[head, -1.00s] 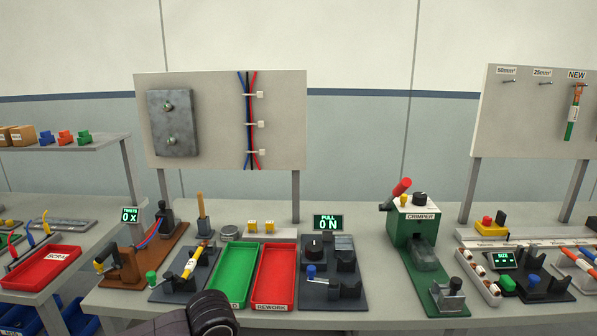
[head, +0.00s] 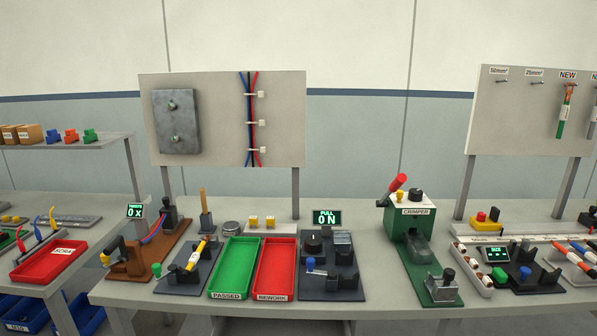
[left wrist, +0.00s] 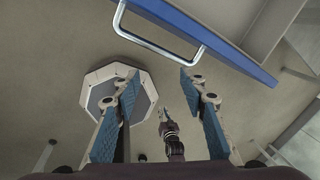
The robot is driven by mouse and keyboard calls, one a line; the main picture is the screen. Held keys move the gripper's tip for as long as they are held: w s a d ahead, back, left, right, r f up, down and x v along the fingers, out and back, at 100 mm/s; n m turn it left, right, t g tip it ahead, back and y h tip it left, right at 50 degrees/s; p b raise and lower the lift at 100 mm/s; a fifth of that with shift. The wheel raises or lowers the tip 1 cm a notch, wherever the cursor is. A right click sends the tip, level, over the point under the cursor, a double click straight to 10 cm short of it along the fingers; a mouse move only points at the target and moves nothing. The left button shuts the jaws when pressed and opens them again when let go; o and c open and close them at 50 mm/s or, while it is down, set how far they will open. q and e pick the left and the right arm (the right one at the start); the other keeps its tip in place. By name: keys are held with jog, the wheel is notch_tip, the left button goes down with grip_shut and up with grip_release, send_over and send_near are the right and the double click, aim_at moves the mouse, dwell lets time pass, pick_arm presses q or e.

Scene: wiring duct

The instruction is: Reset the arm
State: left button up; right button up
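My left gripper (left wrist: 157,110) shows in the left wrist view with its two blue-padded fingers spread wide apart and nothing between them. Behind the fingers are a plain beige surface, an octagonal grey-and-white fixture (left wrist: 118,95) and a blue-edged panel with a metal handle (left wrist: 160,45). A dark arm-like part shows small beyond the fingers. Neither gripper is in the head view, and my right gripper cannot be made out.
The bench holds a green crimper (head: 415,225), a green PASSED tray (head: 228,294), a red REWORK tray (head: 272,297) and a pull tester (head: 330,270). A red SCRAP tray (head: 50,262) is on the left table. No arm stands over the bench.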

pick_arm(q)
jog(key=s+d+f+n+t+h, duration=0.15)
jog(key=s+n, duration=0.35)
jog(key=n, duration=0.8)
jog(key=s+a+f+n+t+y, duration=0.1)
jog(key=s+a+f+n+y, duration=0.1)
jog(key=s+a+n, duration=0.45)
jog(key=s+a+f+n+y, duration=0.2)
jog(key=s+a+f+n, duration=0.1)
jog(key=a+n, duration=0.65)
notch_tip(320, 180, down, 26)
jog(key=s+g, duration=0.1)
jog(key=s, duration=0.1)
jog(key=s+a+f+m+g, duration=0.1)
jog(key=s+a+f, duration=0.2)
jog(key=s+f, duration=1.2)
jog(key=shift+s+f, duration=0.2)
jog(key=shift+s, duration=0.6)
